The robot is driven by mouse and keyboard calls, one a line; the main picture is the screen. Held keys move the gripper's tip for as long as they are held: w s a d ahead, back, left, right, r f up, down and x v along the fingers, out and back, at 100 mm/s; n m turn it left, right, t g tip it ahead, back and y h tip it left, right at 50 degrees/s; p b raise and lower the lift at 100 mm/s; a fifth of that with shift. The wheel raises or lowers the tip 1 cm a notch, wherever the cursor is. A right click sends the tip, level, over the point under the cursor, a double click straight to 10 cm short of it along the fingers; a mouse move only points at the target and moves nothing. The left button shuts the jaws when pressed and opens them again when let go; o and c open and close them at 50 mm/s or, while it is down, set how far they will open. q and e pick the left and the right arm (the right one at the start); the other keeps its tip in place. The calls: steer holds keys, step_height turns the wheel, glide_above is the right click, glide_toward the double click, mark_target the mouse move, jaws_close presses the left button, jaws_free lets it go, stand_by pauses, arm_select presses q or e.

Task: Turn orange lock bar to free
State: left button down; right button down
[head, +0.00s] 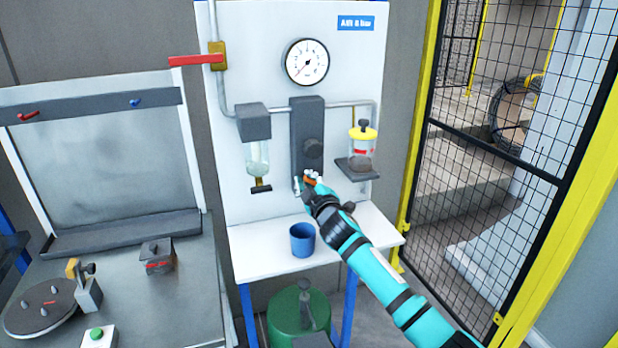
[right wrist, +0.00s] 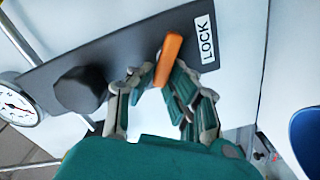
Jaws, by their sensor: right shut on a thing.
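The orange lock bar (right wrist: 168,60) sits on a dark valve plate (right wrist: 125,50) in the right wrist view, beside a white LOCK label (right wrist: 205,40). A dark knob (right wrist: 80,90) is on the same plate. My right gripper (right wrist: 160,82) has its fingers on both sides of the bar and is shut on it. In the head view my right gripper (head: 311,182) is at the lower end of the dark plate (head: 307,115), with only a small bit of orange showing. The fingers cover part of the bar. My left gripper is not in view.
A blue cup (head: 302,240) stands on the white shelf (head: 262,258) below the panel. A gauge (head: 307,61), a glass bowl (head: 258,155) and a yellow-topped cup (head: 363,133) surround the plate. A red lever (head: 196,60) is at upper left. A mesh fence (head: 480,150) stands right.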

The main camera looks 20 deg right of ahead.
steer(key=shift+a+f+n+p, duration=0.1)
steer(key=shift+f+n+p, duration=0.15)
steer(key=shift+n, duration=0.95)
steer(key=shift+a+f+n+p, duration=0.1)
steer(key=shift+f+n, duration=0.15)
steer(key=shift+n, duration=0.95)
steer(key=shift+f+n+p, duration=0.2)
steer(key=shift+f+n, duration=0.05)
steer(key=shift+n, duration=0.95)
steer(key=c, duration=1.3)
jaws_free()
steer(key=shift+r, duration=0.1)
steer(key=s, duration=1.2)
steer(key=shift+d, duration=0.25)
